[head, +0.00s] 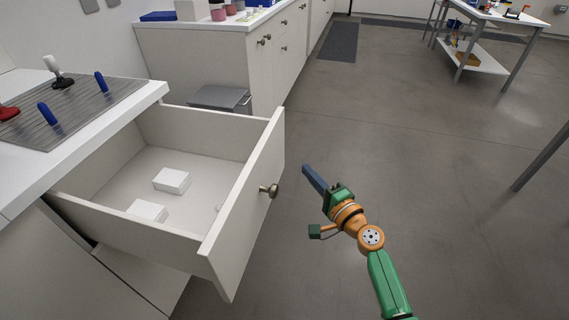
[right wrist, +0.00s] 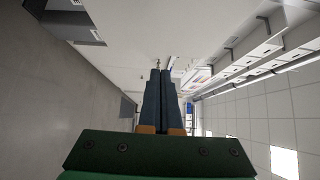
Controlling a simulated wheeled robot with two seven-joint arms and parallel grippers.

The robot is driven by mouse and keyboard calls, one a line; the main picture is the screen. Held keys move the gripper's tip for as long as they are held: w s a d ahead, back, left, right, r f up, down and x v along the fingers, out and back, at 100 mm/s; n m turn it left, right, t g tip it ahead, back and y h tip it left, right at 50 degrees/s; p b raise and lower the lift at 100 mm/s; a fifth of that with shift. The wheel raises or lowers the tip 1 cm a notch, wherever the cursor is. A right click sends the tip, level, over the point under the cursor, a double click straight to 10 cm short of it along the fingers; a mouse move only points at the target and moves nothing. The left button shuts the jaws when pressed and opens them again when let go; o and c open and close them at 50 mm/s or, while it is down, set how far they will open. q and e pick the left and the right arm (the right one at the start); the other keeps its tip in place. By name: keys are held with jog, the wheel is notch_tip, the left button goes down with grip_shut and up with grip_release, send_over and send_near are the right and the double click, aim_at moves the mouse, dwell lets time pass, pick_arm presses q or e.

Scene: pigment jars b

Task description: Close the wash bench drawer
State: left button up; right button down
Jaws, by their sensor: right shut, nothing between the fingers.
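The wash bench drawer (head: 243,205) stands pulled well out, its white front panel facing right in the head view. A round metal knob (head: 269,190) sits on the panel. Inside, two small white blocks (head: 172,180) lie on the drawer floor, and part of another pale item shows by the front panel. My right gripper (head: 308,170) is shut and empty, out in front of the panel to the right of the knob, with a visible gap. Its closed blue fingers also show in the right wrist view (right wrist: 161,74). My left gripper is out of view.
The bench top (head: 150,98) above the drawer carries a grey ribbed mat (head: 75,108) with blue-handled and other tools. A grey lidded bin (head: 220,97) stands behind the drawer. Another cabinet run (head: 200,52) lies beyond. The floor to the right is open up to a white table (head: 490,12).

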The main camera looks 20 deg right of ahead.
jog(key=w+a, duration=0.2)
jog(key=w, duration=0.1)
jog(key=w+a, duration=0.1)
jog(key=w, duration=0.1)
jog(key=shift+w, duration=0.1)
jog(key=shift+w+a, duration=0.3)
jog(key=shift+a, duration=0.25)
